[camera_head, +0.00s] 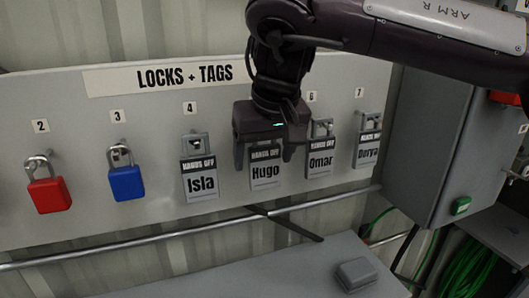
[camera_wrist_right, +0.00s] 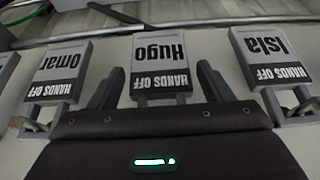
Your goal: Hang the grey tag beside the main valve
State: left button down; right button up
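Several grey tags with black "HANDS OFF" bands hang on the board: Isla (camera_head: 200,184), Hugo (camera_head: 265,173), Omar (camera_head: 320,164) and one at peg 7 (camera_head: 368,151). My right gripper (camera_head: 266,158) is in front of the Hugo tag and hides its top and its peg. In the right wrist view, the Hugo tag (camera_wrist_right: 160,55) lies between the two open fingers (camera_wrist_right: 160,80), with a gap visible on each side. The Isla (camera_wrist_right: 268,55) and Omar (camera_wrist_right: 58,70) tags flank it. The main valve and my left gripper are not in view.
The board (camera_head: 80,150) is headed "LOCKS + TAGS" and also holds a red padlock (camera_head: 48,194) and a blue padlock (camera_head: 126,183). A rail (camera_head: 120,246) runs below it. A grey cabinet (camera_head: 437,130) stands at right. A grey surface (camera_head: 260,278) lies below.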

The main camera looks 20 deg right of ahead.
aim_at(262, 147)
jog(key=shift+s+r, duration=0.1)
jog(key=shift+r, duration=0.25)
jog(key=v, duration=0.2)
jog(key=b+v, duration=0.1)
jog(key=v, duration=0.3)
jog(key=shift+s+a+r, duration=0.15)
jog(key=shift+s+a, duration=0.05)
jog(key=shift+a, duration=0.2)
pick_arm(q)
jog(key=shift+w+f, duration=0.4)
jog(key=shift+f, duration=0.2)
pick_arm(e)
jog(key=shift+s+d+r, duration=0.1)
jog(key=shift+s+r, duration=0.05)
jog(key=shift+r, duration=0.25)
